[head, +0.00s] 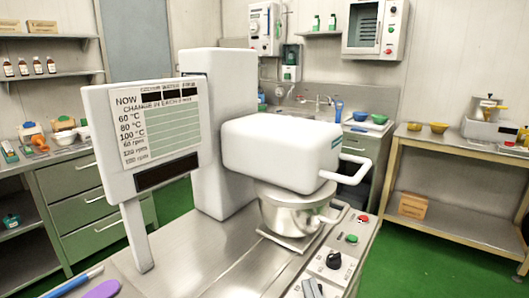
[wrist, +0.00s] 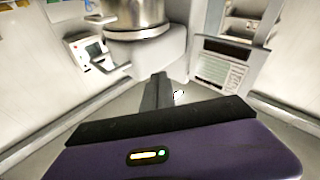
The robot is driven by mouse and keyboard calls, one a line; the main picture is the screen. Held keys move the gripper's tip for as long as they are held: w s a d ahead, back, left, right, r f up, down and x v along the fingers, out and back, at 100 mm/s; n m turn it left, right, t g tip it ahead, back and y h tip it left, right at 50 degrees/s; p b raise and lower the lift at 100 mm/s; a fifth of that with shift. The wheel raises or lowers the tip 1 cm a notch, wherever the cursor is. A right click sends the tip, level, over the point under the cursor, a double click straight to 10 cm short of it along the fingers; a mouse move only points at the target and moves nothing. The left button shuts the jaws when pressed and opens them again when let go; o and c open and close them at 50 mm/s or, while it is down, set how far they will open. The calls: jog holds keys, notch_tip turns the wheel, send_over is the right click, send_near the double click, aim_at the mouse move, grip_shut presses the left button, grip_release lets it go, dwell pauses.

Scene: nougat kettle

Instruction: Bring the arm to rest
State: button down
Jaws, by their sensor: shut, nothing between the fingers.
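My gripper (wrist: 158,82) shows in the wrist view. Its dark fingers are together and empty, in front of its purple body, and they appear clear of the kettle. The steel kettle bowl (wrist: 135,14) is beyond them at the top of that view. In the head view the kettle bowl (head: 287,212) stands on the steel bench under the white mixer head (head: 275,145). I cannot make out my gripper for sure in the head view.
A display board (head: 146,135) stands on a post at the bench's left. A control panel (head: 335,260) with a black knob is at the right front. A purple-ended tool (head: 103,290) lies at the front left. Green floor (head: 430,245) is free on the right.

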jog(key=s+d+f+m+g+h, duration=0.1)
jog(key=s+d+f, duration=0.3)
jog(key=s, duration=0.6)
jog(key=s+d+f+m+g+h, duration=0.1)
jog(key=s+d+f, duration=0.3)
jog(key=s, duration=0.7)
jog(key=s+d+f+m+g+h, duration=0.2)
jog(key=s+f, duration=0.5)
jog(key=s, duration=0.4)
jog(key=shift+s+d+g, duration=0.15)
jog(key=shift+d+g, duration=0.65)
jog(key=shift+d, duration=0.25)
